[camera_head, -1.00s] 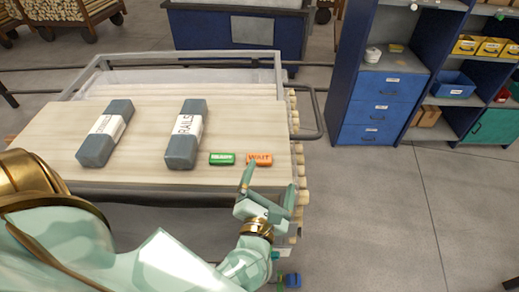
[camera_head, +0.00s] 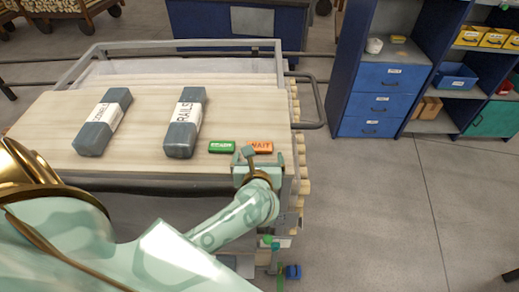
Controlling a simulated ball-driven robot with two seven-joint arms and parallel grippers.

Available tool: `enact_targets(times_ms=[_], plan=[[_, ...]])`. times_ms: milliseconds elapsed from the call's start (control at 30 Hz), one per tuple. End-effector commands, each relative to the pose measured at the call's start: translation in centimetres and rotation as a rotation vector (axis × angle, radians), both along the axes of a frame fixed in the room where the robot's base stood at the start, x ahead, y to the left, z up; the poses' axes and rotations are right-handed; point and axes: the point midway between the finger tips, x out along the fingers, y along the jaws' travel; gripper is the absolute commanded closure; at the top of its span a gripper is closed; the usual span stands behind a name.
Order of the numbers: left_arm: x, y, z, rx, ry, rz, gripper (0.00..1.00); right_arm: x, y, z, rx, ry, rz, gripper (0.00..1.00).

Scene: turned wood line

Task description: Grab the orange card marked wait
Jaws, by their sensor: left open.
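The orange card marked WAIT (camera_head: 264,143) lies flat near the right front edge of the wooden-topped cart (camera_head: 60,142). A green card (camera_head: 221,147) lies just to its left. My left gripper (camera_head: 260,158) is open and empty, right at the near side of the orange card. It covers the card's lower left part in this view, and I cannot tell whether the fingers touch the card. My right gripper is not in view.
Two grey blocks with white labels lie on the cart top, one marked RAILS (camera_head: 184,122) and another (camera_head: 103,122) farther left. A metal handle (camera_head: 318,105) sticks out at the cart's right. A blue drawer cabinet (camera_head: 384,100) stands beyond clear floor.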

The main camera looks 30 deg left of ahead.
Motion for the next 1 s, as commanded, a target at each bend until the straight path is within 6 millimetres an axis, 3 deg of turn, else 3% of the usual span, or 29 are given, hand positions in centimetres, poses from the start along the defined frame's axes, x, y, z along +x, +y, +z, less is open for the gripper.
enact_targets(times_ms=[200,500,700,1000], plan=[[3.1,1.7,-1.1,0.003,-0.001,0.000,0.06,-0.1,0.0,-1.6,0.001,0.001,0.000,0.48],[3.7,2.0,-1.1,0.000,0.000,0.000,0.06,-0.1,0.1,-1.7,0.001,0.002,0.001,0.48],[3.7,2.0,-1.1,0.000,0.000,0.000,0.54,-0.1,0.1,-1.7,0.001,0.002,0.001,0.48],[3.6,2.0,-1.0,0.000,0.000,0.000,0.54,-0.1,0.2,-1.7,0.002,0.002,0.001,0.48]])
